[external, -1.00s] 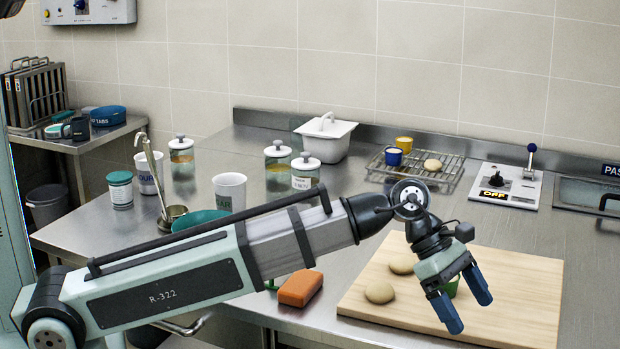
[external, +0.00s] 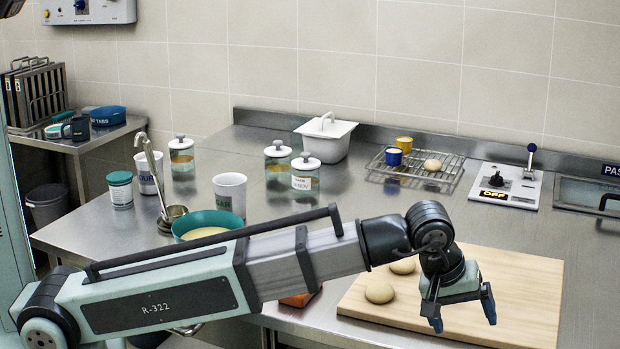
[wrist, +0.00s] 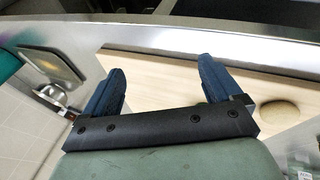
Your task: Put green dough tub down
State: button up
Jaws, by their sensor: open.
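My gripper (external: 463,318) is open over the wooden board (external: 525,285), with nothing seen between its blue fingers. In the wrist view my gripper (wrist: 162,72) also shows open and empty, with bare board beyond it. Dough balls (external: 379,293) lie on the board left of my gripper, one partly behind my arm. One dough ball (wrist: 278,116) shows at the right in the wrist view.
A switch box (external: 507,187) stands at right. An orange block (external: 298,300) is mostly hidden under my arm. The board's right side is clear.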

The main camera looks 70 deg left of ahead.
jog(key=w+a+r+n+t+y, duration=0.1)
jog(key=a+r+n+y, duration=0.3)
jog(key=n, duration=1.3)
jog(key=w+a+n+y, duration=0.1)
jog(key=a+n+y, duration=0.4)
jog(key=n, duration=1.3)
jog(key=w+a+f, duration=0.1)
jog(key=a+f, duration=0.1)
jog(key=w+a+f+h, duration=0.1)
jog(key=a+f, duration=0.1)
jog(key=w+a+f+h, duration=0.1)
jog(key=w+a, duration=0.1)
jog(key=shift+f, duration=0.4)
jog(key=shift+a+r+x, duration=0.15)
jog(key=shift+x, duration=1.25)
jog(key=shift+a+r+x, duration=0.1)
jog(key=shift+r+x, duration=0.05)
jog(key=shift+x, duration=1.2)
jog(key=shift+w, duration=0.2)
jog(key=shift+c, duration=0.3)
